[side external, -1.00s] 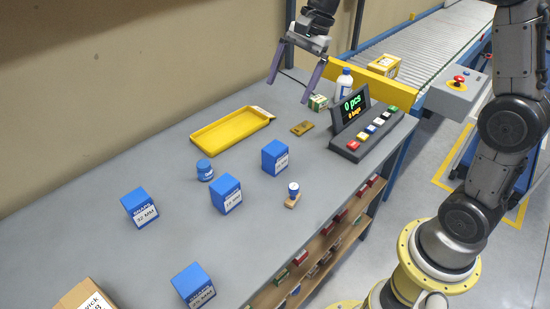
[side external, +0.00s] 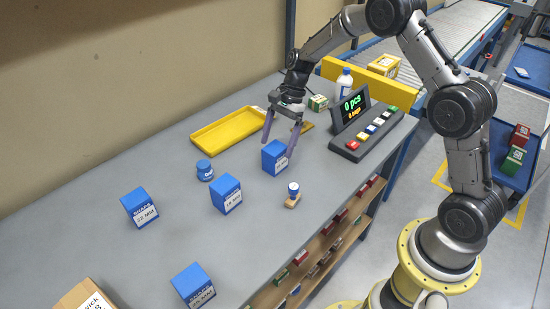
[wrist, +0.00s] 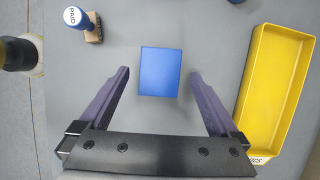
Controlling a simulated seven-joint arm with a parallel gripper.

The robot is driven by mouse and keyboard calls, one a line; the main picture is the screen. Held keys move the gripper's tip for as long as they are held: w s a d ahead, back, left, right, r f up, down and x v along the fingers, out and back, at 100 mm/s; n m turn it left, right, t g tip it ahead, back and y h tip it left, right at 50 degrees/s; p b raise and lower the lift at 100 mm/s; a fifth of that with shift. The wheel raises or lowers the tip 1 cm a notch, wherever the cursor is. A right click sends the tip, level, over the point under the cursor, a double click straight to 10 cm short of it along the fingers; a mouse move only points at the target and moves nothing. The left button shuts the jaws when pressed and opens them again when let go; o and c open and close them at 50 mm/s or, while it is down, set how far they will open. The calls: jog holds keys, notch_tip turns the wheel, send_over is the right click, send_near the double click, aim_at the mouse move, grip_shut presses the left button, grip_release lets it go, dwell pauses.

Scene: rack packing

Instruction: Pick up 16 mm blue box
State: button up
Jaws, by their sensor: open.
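A blue box (side external: 274,158) with a white label stands on the grey table below my gripper (side external: 279,148); its size marking is too small to read. In the wrist view the same box (wrist: 160,72) shows its plain blue top between the two purple fingers of my gripper (wrist: 160,70), with a gap on each side. My gripper is open and empty, pointing down. Other blue boxes stand apart: one (side external: 226,194) near the middle, one (side external: 140,207) at left marked 32 MM, and one (side external: 193,286) at the front.
A wooden stamp (side external: 293,195) stands in front of the box, and a blue jar (side external: 204,170) to its left. A yellow tray (side external: 228,131) lies behind. A button panel with display (side external: 366,136) is to the right. A white bottle (side external: 345,79) stands farther back. Table around the box is clear.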

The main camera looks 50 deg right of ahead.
aim_at(268, 173)
jog(key=shift+x, duration=2.95)
jog(key=shift+a+r, duration=0.1)
jog(key=shift+a, duration=0.05)
jog(key=shift+c, duration=0.3)
jog(key=c, duration=1.4)
grip_shut()
jog(key=shift+r, duration=0.15)
